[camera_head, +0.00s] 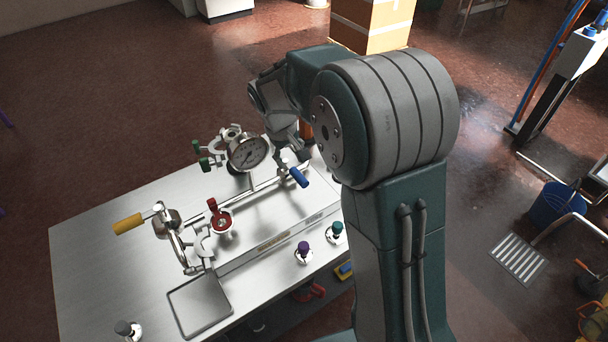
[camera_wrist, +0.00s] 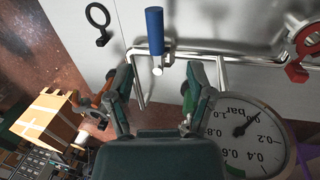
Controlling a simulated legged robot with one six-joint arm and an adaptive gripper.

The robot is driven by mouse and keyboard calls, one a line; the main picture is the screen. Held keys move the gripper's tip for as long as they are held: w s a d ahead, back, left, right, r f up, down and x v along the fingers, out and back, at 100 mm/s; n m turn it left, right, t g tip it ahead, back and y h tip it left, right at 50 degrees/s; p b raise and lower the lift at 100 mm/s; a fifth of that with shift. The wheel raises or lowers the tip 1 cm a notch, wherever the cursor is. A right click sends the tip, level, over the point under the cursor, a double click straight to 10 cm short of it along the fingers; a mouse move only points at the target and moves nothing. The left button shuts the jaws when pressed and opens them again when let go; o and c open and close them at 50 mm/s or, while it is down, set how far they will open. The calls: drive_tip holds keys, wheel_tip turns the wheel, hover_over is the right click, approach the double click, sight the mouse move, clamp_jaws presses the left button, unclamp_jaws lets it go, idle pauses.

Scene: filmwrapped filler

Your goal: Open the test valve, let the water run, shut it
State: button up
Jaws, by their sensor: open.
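A chrome pipe rig stands on a pale metal bench (camera_head: 90,265). A blue lever handle (camera_head: 298,177) sits at the rig's right end; it also shows in the wrist view (camera_wrist: 154,30), on a pipe just beyond my fingertips. My gripper (camera_head: 291,157) is open and empty, its two fingers apart in the wrist view (camera_wrist: 158,78). They appear clear of the blue handle. A yellow lever handle (camera_head: 128,224) sticks out at the left end. A red valve handle (camera_head: 219,217) is mid-rig. A round gauge (camera_head: 247,152) stands behind the pipe. I see no running water. Which handle is the test valve is not marked.
Green handles (camera_head: 203,162) are at the back of the rig. A shallow tray (camera_head: 178,316) lies at the front left. A purple knob (camera_head: 303,248) and a teal knob (camera_head: 337,229) stand near the front edge. A blue bucket (camera_head: 556,205) is on the floor at right.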

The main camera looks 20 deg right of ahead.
sight(301, 178)
drive_tip(key=x, duration=0.3)
drive_tip(key=d+x, duration=0.1)
drive_tip(key=x, duration=0.5)
drive_tip(key=shift+s+d+r, duration=0.1)
drive_tip(key=shift+d, duration=0.1)
drive_tip(key=shift+f, duration=0.3)
drive_tip(key=shift+a+f, duration=0.2)
drive_tip(key=shift+a, duration=0.3)
drive_tip(key=shift+d, duration=0.3)
clamp_jaws()
